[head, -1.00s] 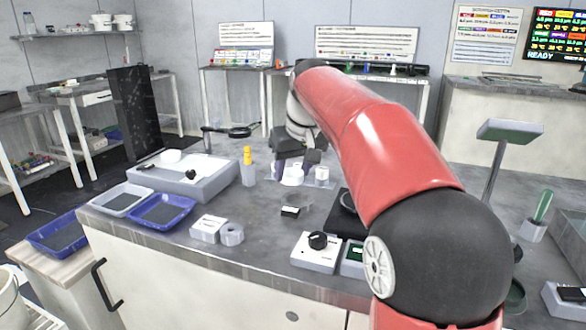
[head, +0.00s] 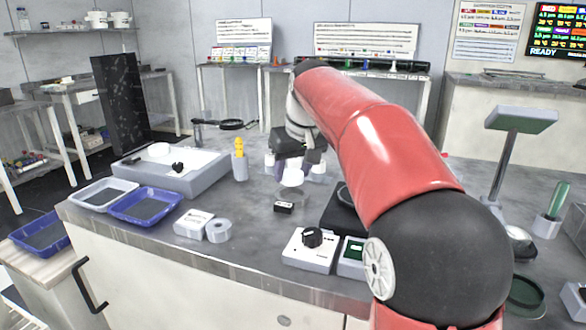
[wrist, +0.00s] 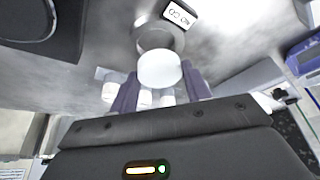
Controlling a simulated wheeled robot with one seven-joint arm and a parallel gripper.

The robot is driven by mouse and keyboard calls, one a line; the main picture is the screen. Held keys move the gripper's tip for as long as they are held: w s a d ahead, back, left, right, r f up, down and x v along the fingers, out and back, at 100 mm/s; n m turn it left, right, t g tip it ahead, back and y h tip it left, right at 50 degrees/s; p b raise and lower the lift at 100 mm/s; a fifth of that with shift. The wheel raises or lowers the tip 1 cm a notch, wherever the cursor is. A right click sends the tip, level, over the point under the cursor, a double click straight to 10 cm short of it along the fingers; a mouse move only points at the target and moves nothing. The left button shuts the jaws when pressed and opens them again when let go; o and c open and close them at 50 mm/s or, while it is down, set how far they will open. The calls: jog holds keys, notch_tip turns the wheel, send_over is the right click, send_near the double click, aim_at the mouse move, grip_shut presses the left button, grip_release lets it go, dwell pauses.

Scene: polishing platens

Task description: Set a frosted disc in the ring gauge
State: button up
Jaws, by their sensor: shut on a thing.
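My gripper (head: 293,166) is shut on a white frosted disc (head: 291,178). In the wrist view the disc (wrist: 159,70) sits between the two purple fingers of my gripper (wrist: 160,84). The ring gauge (wrist: 150,38) looks like a grey round piece on the bench, beside a small black block with a white label (wrist: 180,14). The held disc overlaps the gauge's near part in the wrist view. In the head view the gauge (head: 291,192) is partly hidden just below the disc. I cannot tell whether they touch.
More white pieces (head: 318,168) stand behind my gripper. A dark platen unit (head: 340,215) is right of the gauge, and a knob box (head: 305,257) stands in front. A tape roll (head: 219,231), a yellow-topped bottle (head: 240,165) and a blue tray (head: 165,212) lie left.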

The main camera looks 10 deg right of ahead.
jog(key=shift+s+f+b, duration=0.1)
jog(key=shift+f+b, duration=0.55)
jog(key=shift+f, duration=0.8)
dwell(1.9)
jog(key=o, duration=1.1)
jog(key=p+v, duration=0.1)
jog(key=v, duration=0.6)
jog(key=shift+r, duration=0.4)
jog(key=shift+s, duration=0.2)
